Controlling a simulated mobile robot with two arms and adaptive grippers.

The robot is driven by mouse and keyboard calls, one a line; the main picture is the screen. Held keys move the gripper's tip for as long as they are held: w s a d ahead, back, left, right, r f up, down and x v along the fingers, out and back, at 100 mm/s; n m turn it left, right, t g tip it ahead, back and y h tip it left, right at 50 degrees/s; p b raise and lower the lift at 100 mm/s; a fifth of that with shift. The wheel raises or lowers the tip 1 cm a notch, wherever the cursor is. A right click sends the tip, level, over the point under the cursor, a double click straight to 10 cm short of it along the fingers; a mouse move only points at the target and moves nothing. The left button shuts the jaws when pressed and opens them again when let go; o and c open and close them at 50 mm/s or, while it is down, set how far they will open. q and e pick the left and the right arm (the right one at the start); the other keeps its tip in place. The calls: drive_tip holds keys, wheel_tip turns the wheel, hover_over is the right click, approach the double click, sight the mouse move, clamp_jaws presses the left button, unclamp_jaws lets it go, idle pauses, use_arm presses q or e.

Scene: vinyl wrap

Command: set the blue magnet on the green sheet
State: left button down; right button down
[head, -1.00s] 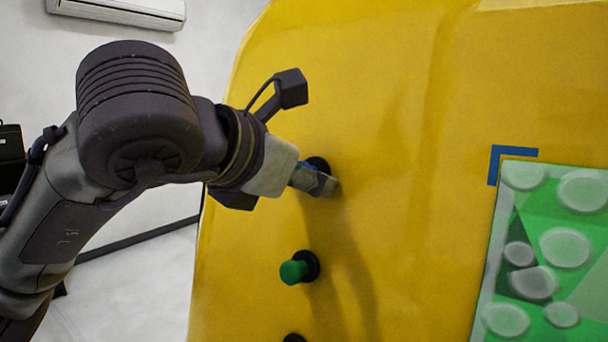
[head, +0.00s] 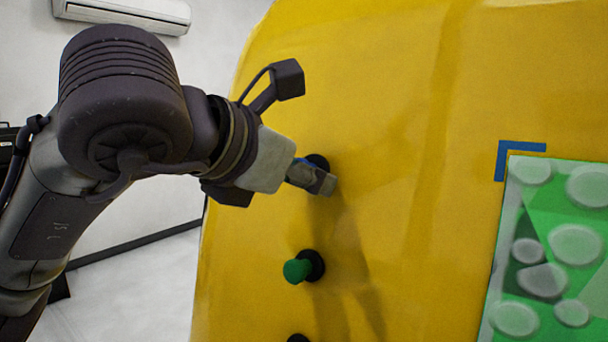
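The blue magnet (head: 300,161) is at the upper left of the yellow panel. Only a sliver of blue and its black disc (head: 318,161) show behind my gripper. My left gripper (head: 322,183) is at this magnet, its grey fingers overlapping the blue handle. The fingers hide most of the handle, so their grip on it is unclear. I cannot tell whether the disc touches the panel. The green sheet (head: 527,255), patterned with pale ovals, lies on the panel at the right edge. My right gripper is not in view.
A green magnet (head: 298,270) with a black disc sits on the yellow panel (head: 420,200) below the blue one. Part of another dark disc (head: 298,338) shows under it. A blue corner mark (head: 503,158) frames the sheet's upper left corner. The panel between is clear.

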use_arm(q)
drive_tip(key=shift+s+a, duration=0.1)
drive_tip(key=f+b+v, duration=0.1)
drive_tip(key=b+v, duration=0.1)
drive_tip(key=v, duration=0.4)
drive_tip(key=shift+s+a+b, duration=0.3)
drive_tip(key=shift+s+a, duration=0.1)
drive_tip(key=shift+a, duration=0.1)
idle(0.4)
drive_tip(key=shift+f, duration=0.1)
